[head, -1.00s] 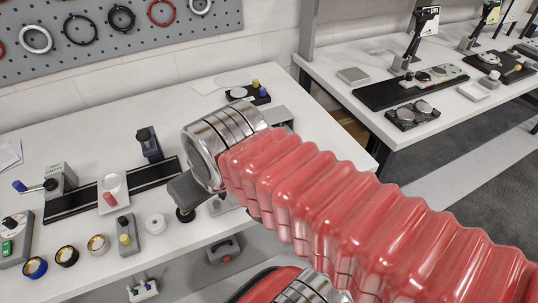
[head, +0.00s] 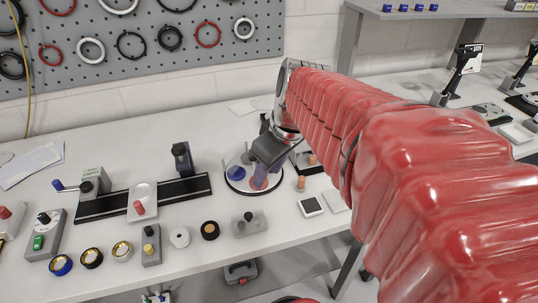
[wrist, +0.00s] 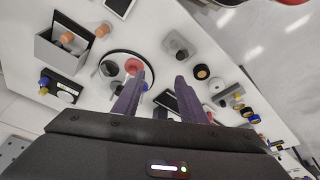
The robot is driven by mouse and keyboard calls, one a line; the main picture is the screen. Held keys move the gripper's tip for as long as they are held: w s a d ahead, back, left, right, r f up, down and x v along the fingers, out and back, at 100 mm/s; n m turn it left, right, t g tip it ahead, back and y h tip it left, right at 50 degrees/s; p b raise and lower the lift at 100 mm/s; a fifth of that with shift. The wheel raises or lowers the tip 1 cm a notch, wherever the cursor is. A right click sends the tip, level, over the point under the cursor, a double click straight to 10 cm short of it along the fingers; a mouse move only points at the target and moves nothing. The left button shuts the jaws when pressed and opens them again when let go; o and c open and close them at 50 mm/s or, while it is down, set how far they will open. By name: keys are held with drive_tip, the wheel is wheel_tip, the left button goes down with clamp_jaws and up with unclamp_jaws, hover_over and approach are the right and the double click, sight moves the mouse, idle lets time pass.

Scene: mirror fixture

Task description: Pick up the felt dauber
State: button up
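My gripper (head: 262,170) is above the round white turntable (head: 231,187), which has a black rim. In the wrist view my gripper's two purple fingers (wrist: 161,79) are apart, with nothing seen between their tips. A red round piece (wrist: 133,66) and a dark piece (wrist: 109,68) are on the turntable, beside the left finger. I cannot tell for sure which piece is the felt dauber. My fingers hide part of the turntable.
A black rail (head: 187,190) lies left of the turntable.

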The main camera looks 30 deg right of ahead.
sight(303, 178)
drive_tip(key=d+f+n+y, duration=0.1)
drive_tip(key=d+f+n, duration=0.1)
drive_tip(key=d, duration=1.5)
drive_tip(key=shift+f+n+y, duration=0.3)
drive_tip(key=shift+f+n, duration=0.1)
drive_tip(key=shift+f, duration=0.05)
drive_tip(key=shift+f, duration=0.1)
drive_tip(key=x, duration=0.7)
drive_tip(key=shift+w+f, duration=0.35)
drive_tip(key=shift+f, duration=0.3)
drive_tip(key=shift+f, duration=0.1)
drive_tip(key=shift+x, duration=2.5)
